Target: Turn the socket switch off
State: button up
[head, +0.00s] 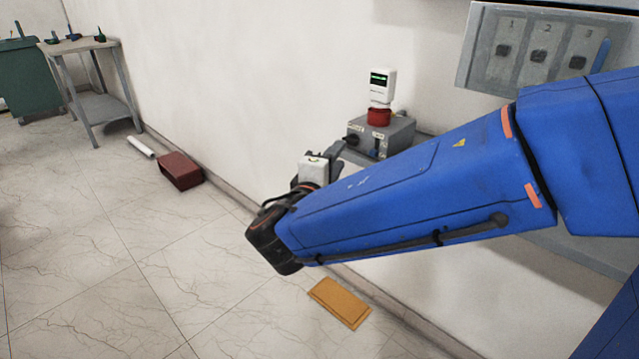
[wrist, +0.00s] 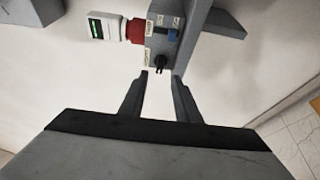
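A grey socket box (head: 393,136) is on the wall in the head view, with a red socket (head: 379,116) on top and a white device with a green display (head: 382,84) above it. The box (wrist: 156,20) appears turned sideways in the wrist view, with a black switch knob (wrist: 160,62) on its face. My gripper (wrist: 161,75) is open and empty. Its two fingertips point at the box, with the knob just beyond them and between them in the picture. I cannot tell whether they touch it. In the head view my gripper (head: 338,150) is close in front of the box, partly hidden by my arm.
A grey panel with numbered switches (head: 540,48) hangs on the wall at upper right. A dark red box (head: 181,170), a white roll (head: 140,146) and a yellow-brown flat object (head: 340,302) lie on the floor. A table (head: 95,100) stands far left. The left floor is mostly clear.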

jog(key=v, duration=1)
jog(key=shift+s, duration=0.2)
jog(key=shift+a, duration=0.1)
